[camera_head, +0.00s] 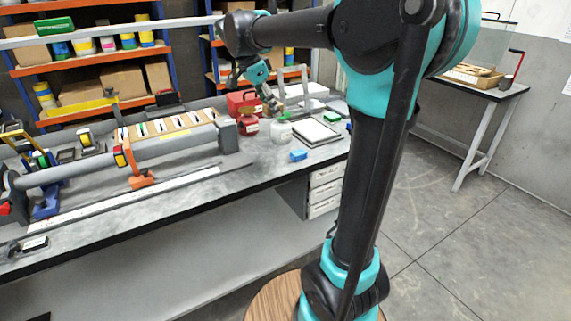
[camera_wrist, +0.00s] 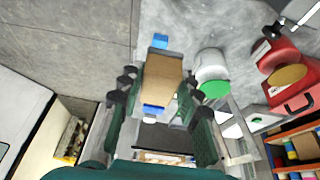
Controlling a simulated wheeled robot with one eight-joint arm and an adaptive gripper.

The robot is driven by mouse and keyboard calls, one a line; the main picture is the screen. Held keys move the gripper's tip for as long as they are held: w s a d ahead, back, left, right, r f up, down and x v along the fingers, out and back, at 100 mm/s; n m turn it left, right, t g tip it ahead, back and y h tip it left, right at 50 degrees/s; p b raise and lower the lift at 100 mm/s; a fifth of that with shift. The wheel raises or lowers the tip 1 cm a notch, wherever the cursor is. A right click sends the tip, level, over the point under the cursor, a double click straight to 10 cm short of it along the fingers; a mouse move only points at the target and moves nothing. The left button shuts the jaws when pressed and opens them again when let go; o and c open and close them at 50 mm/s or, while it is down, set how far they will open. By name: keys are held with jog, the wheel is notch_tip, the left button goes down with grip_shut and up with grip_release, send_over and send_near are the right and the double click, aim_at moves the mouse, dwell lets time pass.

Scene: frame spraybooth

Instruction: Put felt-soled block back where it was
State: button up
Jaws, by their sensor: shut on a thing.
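The felt-soled block appears to be the tan, box-shaped piece (camera_wrist: 162,80) between my fingers in the wrist view, with a blue part at its lower end. My gripper (camera_wrist: 157,88) is shut on it, one dark finger on each side. In the head view my gripper (camera_head: 272,104) is small, over the back of the bench beside the red cases; the block cannot be made out clearly there. Whether the block touches the bench is not clear. A small blue block (camera_head: 298,155) lies on the bench front; it seems to show past the tan block in the wrist view (camera_wrist: 160,41).
A white jar (camera_head: 279,129) stands close to my gripper, also in the wrist view (camera_wrist: 211,66). Red cases (camera_head: 243,103) are left of it. A white-topped pad (camera_head: 316,132) and a green block (camera_head: 331,117) lie right. The bench front (camera_head: 262,164) is bare.

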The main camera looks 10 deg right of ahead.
aim_at(276, 166)
notch_tip(276, 166, down, 19)
jog(key=shift+f, duration=0.1)
dwell(0.4)
jog(key=o, duration=1)
jog(key=v, duration=1.2)
jog(key=s+d+f+n+t+y, duration=0.1)
jog(key=s+d+f+n, duration=0.2)
jog(key=s+f, duration=0.3)
jog(key=s+d+f+n+t+y, duration=0.1)
jog(key=s+d+f+n, duration=0.2)
jog(key=s+f+n, duration=0.3)
jog(key=s+d+f+n+t+y, duration=0.1)
jog(key=s+d+f+n+y, duration=0.1)
jog(key=s+f+n, duration=0.3)
jog(key=shift+s+d+f, duration=0.25)
jog(key=shift+s+f, duration=0.4)
jog(key=shift+s, duration=0.25)
jog(key=shift+s+d+f, duration=0.25)
jog(key=shift+s+f, duration=0.35)
jog(key=shift+s, duration=0.3)
